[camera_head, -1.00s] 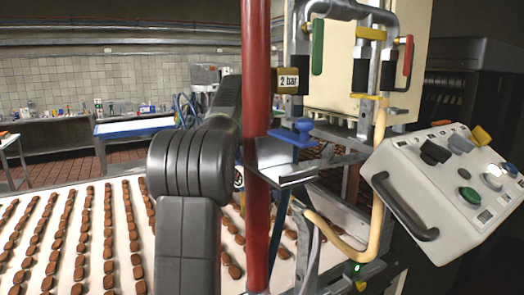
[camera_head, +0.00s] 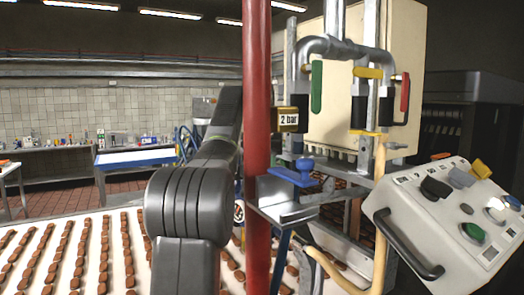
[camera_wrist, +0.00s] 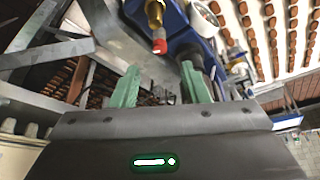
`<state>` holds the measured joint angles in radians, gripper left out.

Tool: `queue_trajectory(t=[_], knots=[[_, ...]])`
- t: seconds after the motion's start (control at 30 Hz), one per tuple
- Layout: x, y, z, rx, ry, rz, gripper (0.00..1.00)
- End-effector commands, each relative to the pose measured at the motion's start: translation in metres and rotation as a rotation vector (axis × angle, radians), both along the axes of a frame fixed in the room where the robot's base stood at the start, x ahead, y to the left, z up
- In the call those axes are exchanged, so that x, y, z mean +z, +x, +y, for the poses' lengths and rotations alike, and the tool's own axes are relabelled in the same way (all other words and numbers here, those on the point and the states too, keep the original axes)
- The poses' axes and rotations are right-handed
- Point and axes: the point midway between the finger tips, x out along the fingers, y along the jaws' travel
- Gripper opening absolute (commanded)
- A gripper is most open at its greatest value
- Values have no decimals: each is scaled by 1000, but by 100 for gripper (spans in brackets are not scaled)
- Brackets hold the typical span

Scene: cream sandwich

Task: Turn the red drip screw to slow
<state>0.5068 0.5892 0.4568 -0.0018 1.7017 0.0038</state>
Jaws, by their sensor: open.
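The red drip screw (camera_wrist: 159,46) shows in the wrist view as a small red tip on a brass fitting (camera_wrist: 155,14), beside a blue body (camera_wrist: 188,32). My gripper (camera_wrist: 160,69) is open, with its two green fingers apart. The red tip lies between the fingers in the picture, just beyond their tips. Nothing is held, and I cannot tell whether a finger touches it. In the head view the red screw and my gripper are hidden behind the red post (camera_head: 257,120) and the metal bracket.
A blue-handled part (camera_head: 292,172) sits on the metal bracket. Pipes with a green lever (camera_head: 317,86) and a red lever (camera_head: 405,93) rise behind it. A control box (camera_head: 450,215) stands at the right. The conveyor belt (camera_head: 75,245) carries rows of brown pieces.

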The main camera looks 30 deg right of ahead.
Motion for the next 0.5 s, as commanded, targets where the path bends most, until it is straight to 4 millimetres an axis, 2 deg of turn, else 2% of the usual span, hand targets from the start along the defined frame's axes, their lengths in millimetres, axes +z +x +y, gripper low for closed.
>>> queue_trajectory(t=[0.03,0.2,0.5], knots=[[13,-4,2,0,-2,-4,41],[44,-15,8,0,-1,-3,41],[65,-23,13,0,0,-1,41]])
